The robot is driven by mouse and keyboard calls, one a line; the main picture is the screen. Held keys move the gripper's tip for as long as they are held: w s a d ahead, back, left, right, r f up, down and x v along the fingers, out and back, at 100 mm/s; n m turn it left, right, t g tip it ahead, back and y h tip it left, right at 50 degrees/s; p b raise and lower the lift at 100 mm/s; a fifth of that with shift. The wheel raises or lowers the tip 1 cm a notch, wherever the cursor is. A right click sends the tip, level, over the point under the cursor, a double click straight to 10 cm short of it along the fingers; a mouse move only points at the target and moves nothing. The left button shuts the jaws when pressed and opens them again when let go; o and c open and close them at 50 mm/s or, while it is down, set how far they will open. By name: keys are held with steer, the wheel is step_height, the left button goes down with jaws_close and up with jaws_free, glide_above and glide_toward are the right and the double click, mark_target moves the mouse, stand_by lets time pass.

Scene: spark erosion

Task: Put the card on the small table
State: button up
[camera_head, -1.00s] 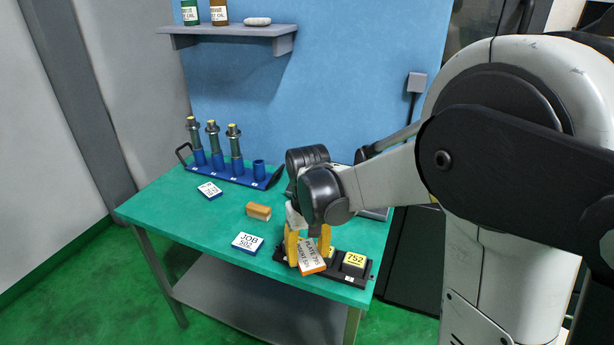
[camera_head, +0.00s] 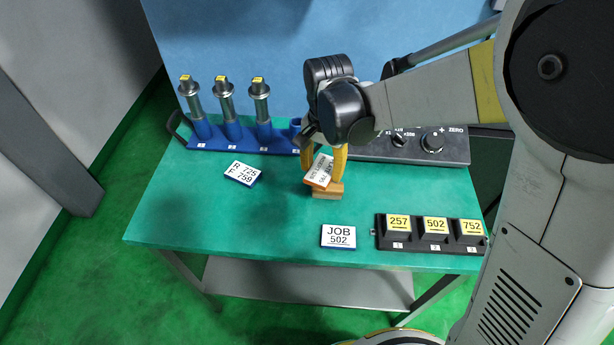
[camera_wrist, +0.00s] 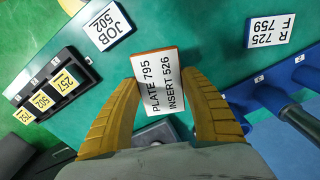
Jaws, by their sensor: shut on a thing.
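My gripper (camera_head: 325,162) has yellow fingers and is shut on a white card (camera_head: 318,171) with orange edges. The card is tilted in the head view. In the wrist view, the card (camera_wrist: 159,84) reads "PLATE 795 INSERT 526" and sits between the fingertips (camera_wrist: 160,80). The small table (camera_head: 200,212) has a green top and a grey lower shelf. The held card is over its middle, in front of or above a tan block (camera_head: 328,191). I cannot tell whether they touch.
A blue-edged "JOB 502" card (camera_head: 338,236) and an "R 725 F 759" card (camera_head: 242,173) lie on the table. A black holder (camera_head: 430,245) has yellow-labelled blocks. A blue rack (camera_head: 240,143) holds several cylinders at the back, beside a grey control box (camera_head: 455,150). The table's front left is clear.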

steer(key=b, duration=0.4)
glide_above(284, 224)
step_height(284, 224, down, 7)
steer(key=shift+f, duration=0.1)
steer(key=shift+f+b, duration=1.05)
steer(key=shift+f, duration=0.85)
steer(key=shift+f, duration=0.15)
steer(key=o, duration=1.2)
steer(key=shift+c, duration=0.2)
